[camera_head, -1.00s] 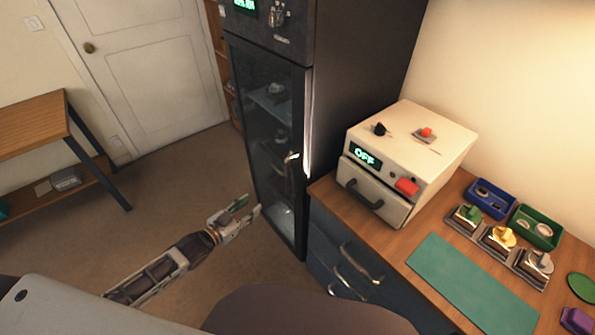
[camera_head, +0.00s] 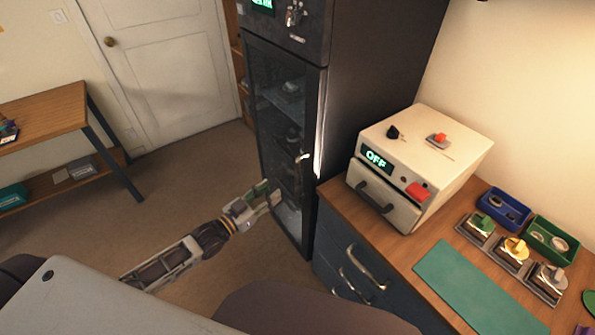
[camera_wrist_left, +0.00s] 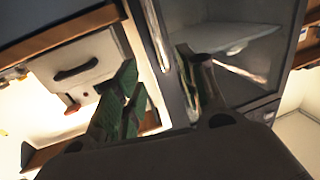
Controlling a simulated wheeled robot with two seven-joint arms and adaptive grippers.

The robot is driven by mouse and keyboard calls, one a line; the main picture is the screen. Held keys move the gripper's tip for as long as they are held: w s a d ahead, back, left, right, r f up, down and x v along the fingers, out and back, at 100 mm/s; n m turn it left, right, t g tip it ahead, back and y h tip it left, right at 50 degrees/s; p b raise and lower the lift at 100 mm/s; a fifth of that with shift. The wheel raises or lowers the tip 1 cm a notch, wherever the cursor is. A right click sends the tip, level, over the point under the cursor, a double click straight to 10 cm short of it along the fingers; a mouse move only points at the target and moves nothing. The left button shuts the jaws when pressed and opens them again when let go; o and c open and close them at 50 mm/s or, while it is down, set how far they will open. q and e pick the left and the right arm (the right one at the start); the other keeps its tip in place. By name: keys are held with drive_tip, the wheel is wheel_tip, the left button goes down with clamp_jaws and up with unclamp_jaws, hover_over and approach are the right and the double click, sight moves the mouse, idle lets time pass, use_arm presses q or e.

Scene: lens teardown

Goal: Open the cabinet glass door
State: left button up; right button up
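The tall dark cabinet (camera_head: 375,70) stands at the centre back. Its glass door (camera_head: 275,125) looks shut, with shelves dimly visible behind the glass. A small metal handle (camera_head: 303,157) sits near the door's right edge. My left gripper (camera_head: 272,194) is in front of the door's lower part, left of and below the handle in the head view, apart from it. In the left wrist view, its two fingers (camera_wrist_left: 160,80) are spread with nothing held between them. The glass door (camera_wrist_left: 225,45) fills the upper right there. My right gripper is not in view.
A wooden counter (camera_head: 400,245) with drawers stands right of the cabinet, bearing a white box machine (camera_head: 430,150) reading OFF, a green mat (camera_head: 480,290) and small bins. A side table (camera_head: 50,115) stands at left. The floor (camera_head: 190,185) between is clear.

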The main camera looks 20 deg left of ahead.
sight(296, 172)
use_arm(q)
drive_tip(key=shift+w, duration=0.1)
drive_tip(key=shift+x, duration=6.8)
clamp_jaws()
